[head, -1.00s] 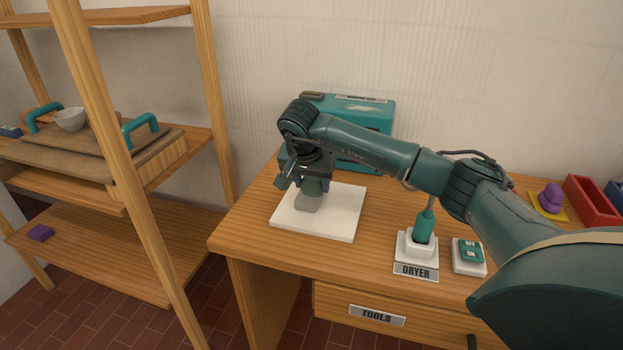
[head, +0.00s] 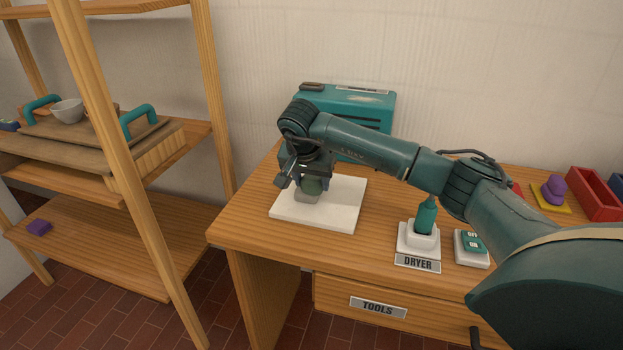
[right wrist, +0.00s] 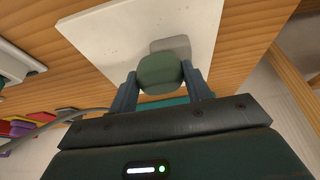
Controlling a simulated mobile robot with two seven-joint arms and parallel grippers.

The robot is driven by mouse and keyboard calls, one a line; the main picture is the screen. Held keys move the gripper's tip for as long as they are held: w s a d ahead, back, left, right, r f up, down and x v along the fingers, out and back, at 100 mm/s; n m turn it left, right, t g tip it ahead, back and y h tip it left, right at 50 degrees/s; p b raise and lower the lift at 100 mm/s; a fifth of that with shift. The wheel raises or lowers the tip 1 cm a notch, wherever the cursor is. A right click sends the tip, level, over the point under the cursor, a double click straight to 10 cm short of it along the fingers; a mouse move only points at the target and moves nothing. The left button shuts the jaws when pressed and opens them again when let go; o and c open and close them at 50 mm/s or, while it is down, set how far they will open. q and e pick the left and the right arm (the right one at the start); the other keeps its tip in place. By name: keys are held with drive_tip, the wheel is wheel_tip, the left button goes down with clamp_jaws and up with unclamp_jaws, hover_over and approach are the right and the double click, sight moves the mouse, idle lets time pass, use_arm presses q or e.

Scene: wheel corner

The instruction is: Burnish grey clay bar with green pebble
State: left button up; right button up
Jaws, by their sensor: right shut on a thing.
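The grey clay bar (head: 304,198) lies on a white square board (head: 340,208) on the wooden table. The green pebble (head: 312,185) is between the fingers of my right gripper (head: 309,184), which is shut on it. In the right wrist view the green pebble (right wrist: 160,74) covers part of the grey clay bar (right wrist: 172,45). The pebble is right at the bar; I cannot tell whether they touch. My left gripper is not in view.
A teal box (head: 345,110) stands behind the board. A dryer holder (head: 418,240) and an on/off switch (head: 472,248) stand to the right. A red tray (head: 596,194) and a purple object (head: 553,189) are at far right. A wooden shelf (head: 130,275) stands at left.

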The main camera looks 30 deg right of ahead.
drive_tip(key=shift+f, duration=0.45)
drive_tip(key=shift+w+d+r, duration=0.15)
drive_tip(key=shift+w+d, duration=0.65)
drive_tip(key=shift+d, duration=0.1)
drive_tip(key=shift+w+d+b, duration=0.2)
drive_tip(key=shift+d+b, duration=0.05)
drive_tip(key=shift+b, duration=0.1)
drive_tip(key=shift+w+d, duration=0.35)
drive_tip(key=shift+d, duration=0.05)
drive_tip(key=shift+w+d+f+b, duration=0.25)
drive_tip(key=shift+w+d+b, duration=0.15)
drive_tip(key=shift+w+d, duration=0.8)
drive_tip(key=shift+w+a, duration=0.55)
drive_tip(key=shift+w+a+r, duration=0.1)
drive_tip(key=shift+w+a, duration=0.4)
drive_tip(key=shift+w, duration=0.15)
